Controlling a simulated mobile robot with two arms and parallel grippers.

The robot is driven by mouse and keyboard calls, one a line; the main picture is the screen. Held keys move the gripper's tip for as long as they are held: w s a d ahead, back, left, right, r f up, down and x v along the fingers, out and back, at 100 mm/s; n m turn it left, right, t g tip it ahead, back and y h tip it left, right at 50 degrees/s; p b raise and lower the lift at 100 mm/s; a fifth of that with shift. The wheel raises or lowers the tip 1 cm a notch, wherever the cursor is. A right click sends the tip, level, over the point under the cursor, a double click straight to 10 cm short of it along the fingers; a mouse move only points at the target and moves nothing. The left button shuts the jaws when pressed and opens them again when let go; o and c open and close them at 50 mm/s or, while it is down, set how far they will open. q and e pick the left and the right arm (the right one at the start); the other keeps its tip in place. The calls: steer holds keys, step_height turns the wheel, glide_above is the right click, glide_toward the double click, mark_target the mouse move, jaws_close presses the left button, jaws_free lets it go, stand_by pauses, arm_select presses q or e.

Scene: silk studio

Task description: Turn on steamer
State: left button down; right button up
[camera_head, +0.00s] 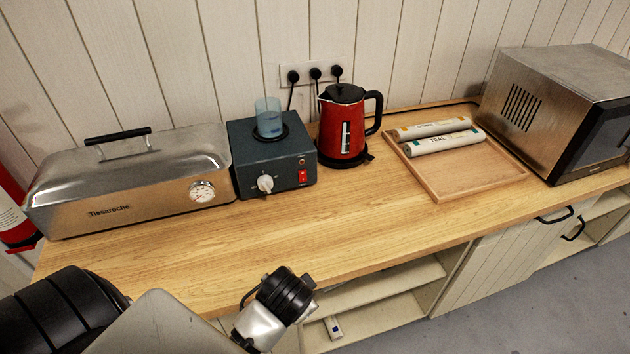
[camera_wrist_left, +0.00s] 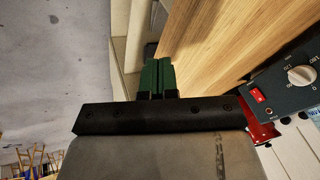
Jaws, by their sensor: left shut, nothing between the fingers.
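A long steel box (camera_head: 130,180) with a black-handled lid and a round gauge (camera_head: 202,191) stands at the left of the counter. Beside it is a dark box (camera_head: 270,158) with a white knob (camera_head: 265,183), a red switch (camera_head: 303,176) and a blue-tinted cup on top. I cannot tell for sure which one is the steamer. In the left wrist view the red switch (camera_wrist_left: 258,95) and knob (camera_wrist_left: 301,76) show at the right. My left gripper (camera_wrist_left: 158,66) has its green fingers together and empty, apart from the dark box, by the counter edge. My right gripper is not in view.
A red kettle (camera_head: 343,125) stands right of the dark box, below wall plugs (camera_head: 316,74). A wooden tray (camera_head: 455,180) with two rolls and a microwave (camera_head: 560,110) lie farther right. The front of the wooden counter (camera_head: 250,235) is clear. Open shelves (camera_head: 375,320) are below.

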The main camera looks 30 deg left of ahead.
mark_target(303, 181)
arm_select(q)
steer(key=w+a+r+m+t+y, duration=0.1)
steer(key=w+a+r+m+y, duration=0.1)
steer(key=w+r, duration=0.3)
steer(key=w+a+r+m+t+y, duration=0.1)
steer(key=w+a+r+m+y, duration=0.1)
steer(key=w, duration=1.1)
step_height(303, 181, up, 3)
steer(key=shift+a+y, duration=0.55)
steer(key=shift+y, duration=0.45)
steer(key=shift+w+a, duration=0.1)
steer(key=shift+w, duration=0.1)
steer(key=p+x, duration=0.1)
steer(key=x, duration=0.7)
steer(key=r+p+x, duration=0.1)
steer(key=x, duration=0.3)
steer(key=shift+w+a+p, duration=0.3)
steer(key=shift+w, duration=0.05)
steer(key=shift+w+a+f, duration=0.15)
steer(key=shift+w+a, duration=0.3)
steer(key=shift+a, duration=0.05)
